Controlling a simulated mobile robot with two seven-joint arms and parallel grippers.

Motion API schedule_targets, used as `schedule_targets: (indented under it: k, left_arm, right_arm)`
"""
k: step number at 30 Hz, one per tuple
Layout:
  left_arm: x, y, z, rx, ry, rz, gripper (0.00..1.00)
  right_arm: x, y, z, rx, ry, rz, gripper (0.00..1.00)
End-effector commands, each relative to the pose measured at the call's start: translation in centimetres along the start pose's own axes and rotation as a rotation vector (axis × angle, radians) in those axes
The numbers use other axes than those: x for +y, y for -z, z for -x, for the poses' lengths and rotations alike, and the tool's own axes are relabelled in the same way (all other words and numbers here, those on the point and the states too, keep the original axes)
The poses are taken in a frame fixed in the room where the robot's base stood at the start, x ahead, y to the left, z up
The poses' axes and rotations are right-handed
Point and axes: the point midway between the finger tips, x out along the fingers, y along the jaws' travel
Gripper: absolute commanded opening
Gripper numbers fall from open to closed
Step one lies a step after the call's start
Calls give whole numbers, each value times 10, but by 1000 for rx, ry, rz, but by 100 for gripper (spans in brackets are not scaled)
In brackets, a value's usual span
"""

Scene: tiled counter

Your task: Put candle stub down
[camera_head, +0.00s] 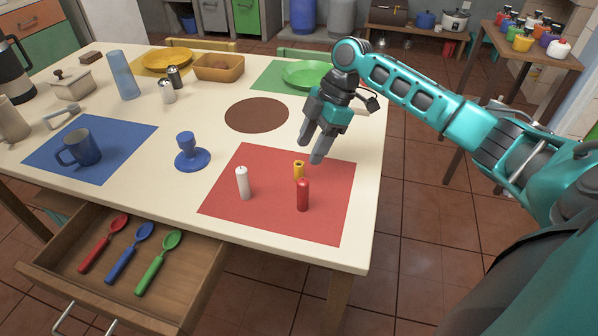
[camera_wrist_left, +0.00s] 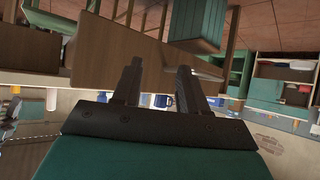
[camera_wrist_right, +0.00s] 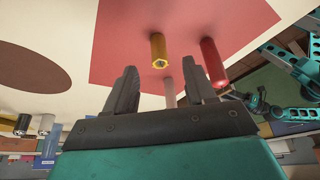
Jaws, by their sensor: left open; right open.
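A short yellow candle stub (camera_head: 298,170) stands upright on the red mat (camera_head: 270,222), just behind a red candle (camera_head: 303,195) and to the right of a white candle (camera_head: 243,184). My right gripper (camera_head: 311,149) is open and empty, pointing down above and just behind the stub. In the right wrist view the stub (camera_wrist_right: 158,50) is beyond the open fingers (camera_wrist_right: 160,72), apart from them, with the red candle (camera_wrist_right: 213,62) to its right. My left gripper (camera_wrist_left: 158,68) is open and empty in the left wrist view; the head view does not show it.
A blue mug (camera_head: 80,148) is on a blue mat. An open drawer (camera_head: 185,285) with several spoons juts out at the front left.

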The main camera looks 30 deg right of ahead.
Motion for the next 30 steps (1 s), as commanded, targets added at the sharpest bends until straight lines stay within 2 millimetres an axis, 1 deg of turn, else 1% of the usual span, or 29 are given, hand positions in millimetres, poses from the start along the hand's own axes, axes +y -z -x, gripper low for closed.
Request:
schedule_targets:
  k: [1, 6, 10, 15, 18, 20, 26, 30]
  left_arm:
    - [1, 0, -1, 1, -3, -1, 43]
    - [5, 3, 0, 5, -11, 0, 43]
    - [5, 1, -1, 5, -12, 0, 43]
    - [5, -2, -5, 4, -14, 1, 43]
    - [6, -1, -7, 8, -15, 1, 43]
    - [6, 1, -7, 10, -16, 1, 43]
    - [6, 7, -7, 19, -16, 0, 43]
    - [6, 7, -7, 19, -16, 0, 43]
  right_arm:
    - [0, 0, -8, 0, 2, 0, 55]
    - [0, 0, -18, -1, -1, 1, 55]
    - [0, 2, -28, 0, 1, 1, 55]
    - [0, 4, -55, -1, 2, 0, 55]
    - [0, 4, -66, -1, 0, 0, 55]
    - [0, 4, -69, -1, 0, 0, 55]
    - [1, 4, -68, -2, -1, 1, 54]
    - [1, 4, -68, -2, -1, 1, 40]
